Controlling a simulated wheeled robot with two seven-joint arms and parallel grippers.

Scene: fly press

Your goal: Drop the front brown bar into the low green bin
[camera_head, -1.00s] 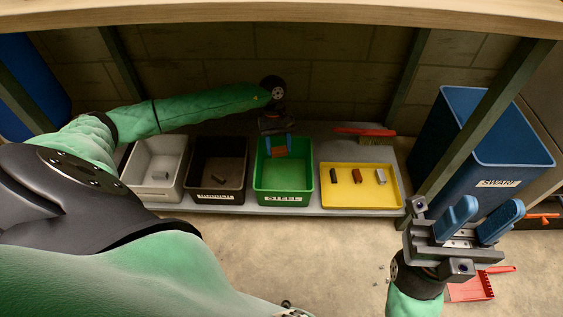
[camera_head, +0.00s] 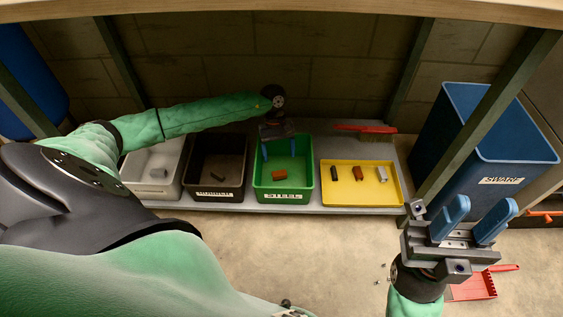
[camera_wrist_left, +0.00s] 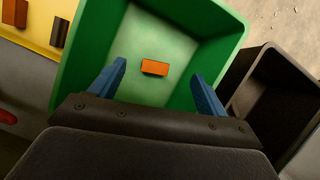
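A brown bar (camera_head: 279,174) lies on the floor of the low green bin (camera_head: 284,195); it also shows in the left wrist view (camera_wrist_left: 155,67), apart from my fingers. My left gripper (camera_head: 279,150) is open and empty above the green bin, its blue fingers spread at the bin's back side. Another brown bar (camera_head: 358,174) lies on the yellow tray (camera_head: 362,202), between a dark bar (camera_head: 334,173) and a grey piece (camera_head: 382,174). My right gripper (camera_head: 474,222) is open and empty at the lower right, over the floor.
A black bin (camera_head: 217,195) with a dark piece and a light grey bin (camera_head: 153,188) with a grey piece stand left of the green bin. A red-handled brush (camera_head: 364,129) lies behind the tray. A tall blue swarf bin (camera_head: 490,150) stands at right. A shelf edge (camera_head: 300,10) crosses the top.

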